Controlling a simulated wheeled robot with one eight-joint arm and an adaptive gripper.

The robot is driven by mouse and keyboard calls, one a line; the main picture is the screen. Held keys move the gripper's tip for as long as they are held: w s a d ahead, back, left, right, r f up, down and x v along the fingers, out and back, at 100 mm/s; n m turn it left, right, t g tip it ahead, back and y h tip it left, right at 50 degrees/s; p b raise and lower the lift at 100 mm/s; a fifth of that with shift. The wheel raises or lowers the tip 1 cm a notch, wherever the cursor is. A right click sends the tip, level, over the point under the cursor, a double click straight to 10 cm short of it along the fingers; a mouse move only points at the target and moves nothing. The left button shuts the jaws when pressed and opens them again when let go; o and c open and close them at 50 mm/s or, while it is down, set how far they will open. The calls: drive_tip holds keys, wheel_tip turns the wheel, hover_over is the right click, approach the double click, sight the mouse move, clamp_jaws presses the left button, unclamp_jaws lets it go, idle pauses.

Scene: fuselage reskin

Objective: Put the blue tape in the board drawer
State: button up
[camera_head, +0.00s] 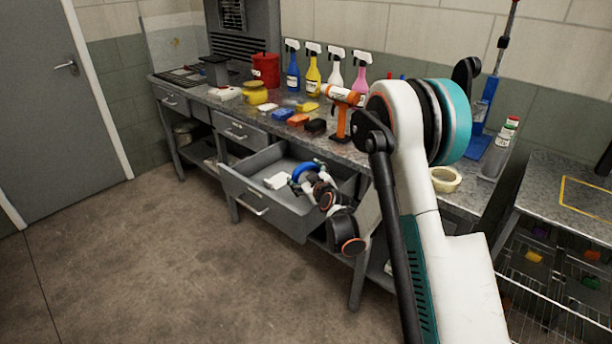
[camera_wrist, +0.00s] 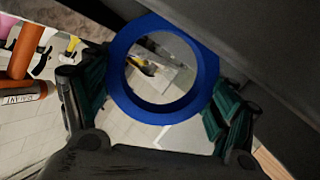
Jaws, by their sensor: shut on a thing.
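The blue tape (camera_head: 303,171) is a roll in my gripper, over the open drawer (camera_head: 284,220) in the head view. In the wrist view the blue tape (camera_wrist: 122,75) is a full ring seen through its hole, between the two green-padded fingers. My gripper (camera_wrist: 160,105) is shut on it, one finger at each side. The drawer is grey and pulled out from under the bench. A small white item (camera_head: 277,181) lies inside it. My arm hides the drawer's right part. I cannot tell whether the tape touches the drawer.
The bench top (camera_head: 232,112) holds several spray bottles (camera_head: 312,70), a red canister (camera_head: 266,69), coloured blocks (camera_head: 298,119) and an orange tool (camera_head: 342,122). A cream tape roll (camera_head: 445,179) lies at its right. The floor (camera_head: 150,260) in front is clear.

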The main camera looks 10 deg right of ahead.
drive_tip(key=shift+f, duration=0.25)
drive_tip(key=shift+f, duration=0.15)
drive_tip(key=o, duration=1.1)
drive_tip(key=shift+r, duration=0.3)
drive_tip(key=shift+p+v, duration=0.8)
drive_tip(key=shift+v, duration=5.3)
